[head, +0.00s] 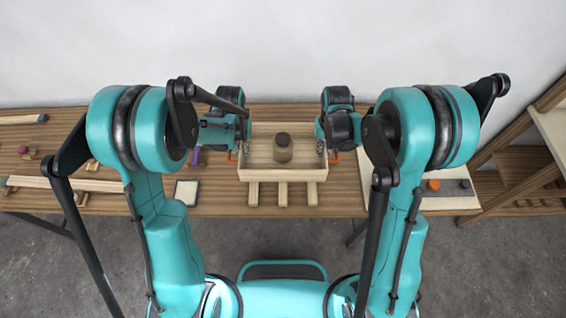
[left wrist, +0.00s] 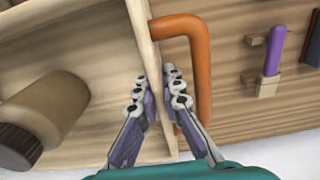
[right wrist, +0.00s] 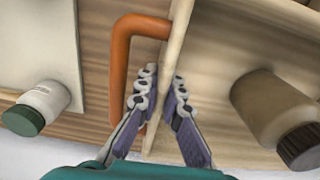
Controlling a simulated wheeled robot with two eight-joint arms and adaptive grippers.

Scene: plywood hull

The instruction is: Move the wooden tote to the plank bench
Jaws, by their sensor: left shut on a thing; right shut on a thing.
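The wooden tote (head: 283,173) is a pale open box in the middle of the head view, with a brown dark-lidded jar (head: 283,150) upright inside it. My left gripper (left wrist: 158,92) is shut on the tote's left end wall, one finger inside and one between the wall and an orange handle (left wrist: 205,60). My right gripper (right wrist: 162,92) is shut on the right end wall in the same way, beside the other orange handle (right wrist: 120,60). The tote appears level over several pale slats (head: 283,194) on a brown plank-topped bench (head: 225,203). Whether it touches the slats is unclear.
Left of the tote are a purple-handled tool (left wrist: 275,45), a pale square (head: 186,192) and long wooden pieces (head: 60,184). To the right, a pale-topped surface (head: 450,202) and a wooden shelf unit (head: 520,165) stand close. A green-lidded jar (right wrist: 45,100) is near my right gripper.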

